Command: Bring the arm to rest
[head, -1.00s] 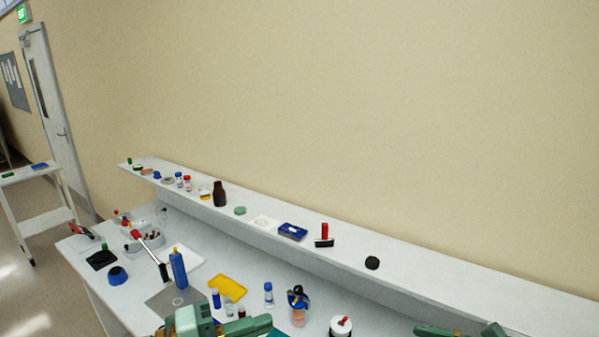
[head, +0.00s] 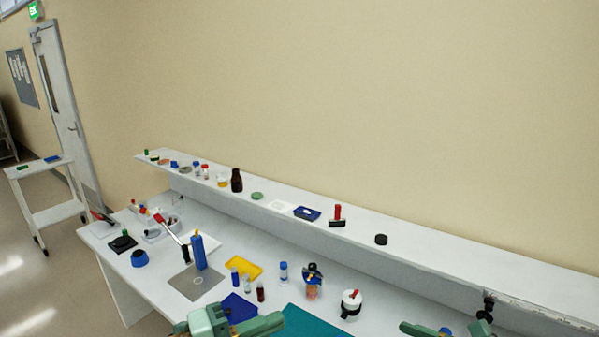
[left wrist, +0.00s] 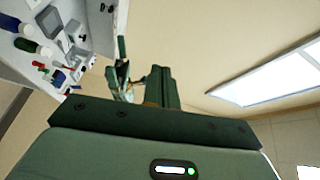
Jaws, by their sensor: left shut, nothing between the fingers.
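My left gripper (head: 268,324) is at the bottom edge of the head view, over the front of the white bench, shut and empty. Its green fingers point to the right, above the blue and teal mats. In the left wrist view its fingers (left wrist: 146,85) show beyond the green gripper body, with nothing between them. Part of my right gripper (head: 428,328) shows at the bottom edge, further right; its jaws are too cut off to read.
The white bench (head: 130,270) holds a blue upright tool (head: 198,252), a yellow tray (head: 243,267), several small vials and a white jar (head: 351,304). A teal mat (head: 310,322) lies near my left gripper. A raised shelf (head: 420,252) carries small items behind.

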